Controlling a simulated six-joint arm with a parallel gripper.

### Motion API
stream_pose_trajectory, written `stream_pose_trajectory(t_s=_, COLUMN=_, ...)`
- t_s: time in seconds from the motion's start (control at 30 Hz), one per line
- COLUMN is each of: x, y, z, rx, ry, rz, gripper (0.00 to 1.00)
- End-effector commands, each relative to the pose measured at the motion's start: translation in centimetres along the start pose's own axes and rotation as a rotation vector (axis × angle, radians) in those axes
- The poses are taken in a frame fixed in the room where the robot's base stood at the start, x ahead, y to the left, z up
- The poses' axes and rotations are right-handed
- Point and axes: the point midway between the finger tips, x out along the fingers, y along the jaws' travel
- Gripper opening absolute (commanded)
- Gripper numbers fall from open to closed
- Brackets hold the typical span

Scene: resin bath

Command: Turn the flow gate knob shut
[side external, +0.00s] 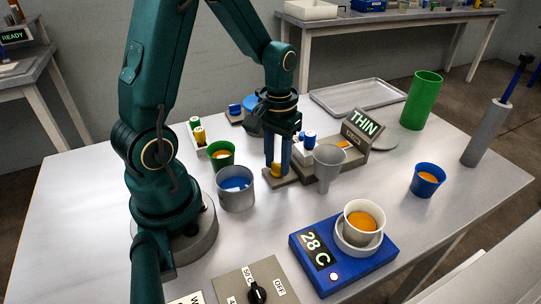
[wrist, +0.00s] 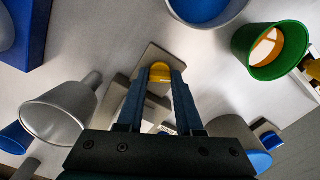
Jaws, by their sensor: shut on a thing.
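The flow gate knob, a small yellow-orange cylinder (side external: 277,170), stands at the near-left end of a grey base plate (side external: 280,182). In the wrist view the knob (wrist: 160,71) shows at the tips of the two dark blue fingers. My gripper (side external: 277,164) points straight down over it, with a finger on each side, and is shut on it. The fingers hide part of the knob, so its turn angle cannot be read. A grey funnel-shaped cup (side external: 327,168) stands just right of the gripper; it also shows in the wrist view (wrist: 62,108).
A sign reading THIN (side external: 365,122) stands behind the funnel cup. A grey pot with blue liquid (side external: 236,198) and a green cup (side external: 220,153) stand close on the left.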

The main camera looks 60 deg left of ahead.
Motion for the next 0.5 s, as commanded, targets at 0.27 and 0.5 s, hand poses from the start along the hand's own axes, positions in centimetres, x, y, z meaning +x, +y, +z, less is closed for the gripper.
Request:
stream_pose_trajectory(t_s=0.27, x=-0.09, y=-0.01, z=-0.08, rx=-0.262, ry=0.003, rz=0.001, gripper=0.00)
stream_pose_trajectory(t_s=0.5, x=-0.11, y=-0.01, z=-0.09, rx=-0.490, ry=0.003, rz=0.001, gripper=0.00)
